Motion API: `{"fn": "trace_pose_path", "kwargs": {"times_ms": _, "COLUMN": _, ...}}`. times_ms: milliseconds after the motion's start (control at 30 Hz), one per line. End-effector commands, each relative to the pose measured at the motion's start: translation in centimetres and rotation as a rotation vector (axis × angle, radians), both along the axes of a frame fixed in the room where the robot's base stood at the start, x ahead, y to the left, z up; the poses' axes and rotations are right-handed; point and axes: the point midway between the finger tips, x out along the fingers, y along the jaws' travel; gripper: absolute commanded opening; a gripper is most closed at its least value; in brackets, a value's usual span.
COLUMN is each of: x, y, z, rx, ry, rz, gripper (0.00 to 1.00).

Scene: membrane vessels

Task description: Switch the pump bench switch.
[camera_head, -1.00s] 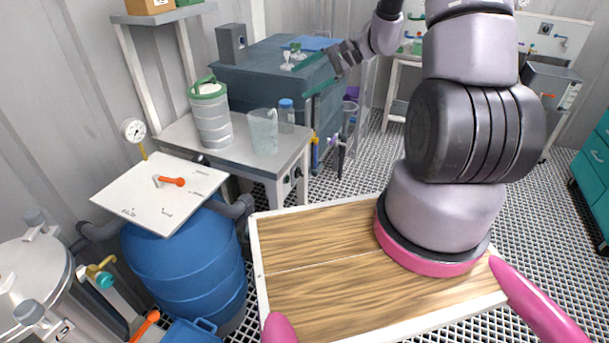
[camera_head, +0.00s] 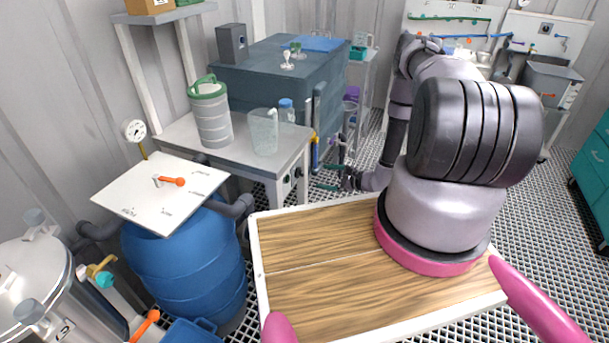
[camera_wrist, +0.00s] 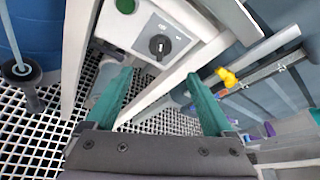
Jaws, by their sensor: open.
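The pump bench (camera_head: 240,150) is a grey-topped table with a white end panel. In the wrist view its switch, a black rotary knob (camera_wrist: 160,45) on a grey plate, shows with a green round button (camera_wrist: 126,6) to its upper left. The knob also shows small on the end panel in the head view (camera_head: 298,172). My gripper (camera_wrist: 160,74) is open and empty, its two green fingers spread either side of the knob's line and apart from it. In the head view my gripper (camera_head: 318,175) is low, right of the end panel. The knob's exact setting is too small to tell.
A jug (camera_head: 264,131), a green-lidded canister (camera_head: 210,114) and a blue-capped bottle (camera_head: 287,111) stand on the bench. A blue tank (camera_head: 275,80) is behind. In the wrist view a yellow valve handle (camera_wrist: 227,77) is close right of the right finger. A blue barrel (camera_head: 185,262) stands left.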

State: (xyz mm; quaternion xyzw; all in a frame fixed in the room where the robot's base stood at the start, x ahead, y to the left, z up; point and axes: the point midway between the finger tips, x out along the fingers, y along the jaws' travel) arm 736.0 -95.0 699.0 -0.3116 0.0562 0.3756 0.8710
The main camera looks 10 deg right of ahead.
Motion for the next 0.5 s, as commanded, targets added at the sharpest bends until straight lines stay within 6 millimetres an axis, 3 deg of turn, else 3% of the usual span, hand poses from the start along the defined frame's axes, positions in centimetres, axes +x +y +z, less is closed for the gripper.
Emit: {"fn": "trace_pose_path", "kwargs": {"times_ms": 500, "x": 6.1, "y": 5.4, "z": -2.8, "rx": 0.001, "ry": -0.002, "rz": 0.005, "gripper": 0.87}}
